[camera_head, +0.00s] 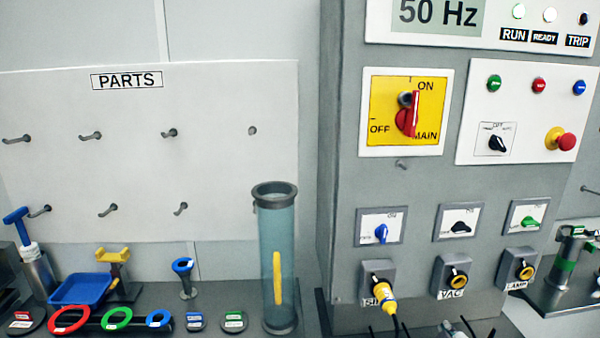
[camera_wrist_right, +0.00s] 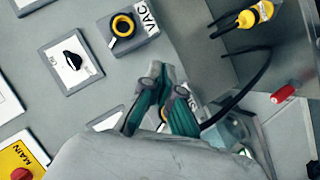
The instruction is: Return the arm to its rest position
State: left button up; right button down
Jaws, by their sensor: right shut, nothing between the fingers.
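My right gripper (camera_wrist_right: 160,80) shows in the lower middle of the right wrist view, with teal fingers and grey tips. It is shut and empty, with its tips close together. My left gripper is in neither view.
The cabinet carries the red main switch (camera_head: 408,114), the VAC socket (camera_head: 453,278) and a yellow plug (camera_head: 383,292) in the left socket. On the bench to the left stand a clear tube (camera_head: 277,222), a blue tray (camera_head: 82,289) and several coloured rings.

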jog(key=s+a+f+m+g+y, duration=0.1)
jog(key=s+a+f+m+g, duration=0.3)
jog(key=s, duration=0.6)
jog(key=s+a+f+n+g+y, duration=0.1)
jog(key=s+a+f+g+y, duration=0.15)
jog(key=s+f, duration=0.55)
jog(key=s+a+f+m+g+y, duration=0.1)
jog(key=s+a+f+m+g, duration=0.15)
jog(key=s, duration=0.95)
notch_tip(320, 180, down, 31)
jog(key=s+g+b, duration=0.1)
jog(key=g+b, duration=0.1)
jog(key=b, duration=0.3)
jog(key=s+d+f+n+g+b, duration=0.1)
jog(key=s+d+f+b, duration=0.1)
jog(key=s+f, duration=1.4)
notch_tip(320, 180, down, 4)
jog(key=shift+s+r+b, duration=0.25)
jog(key=shift+s+b, duration=0.1)
jog(key=shift+b, duration=0.15)
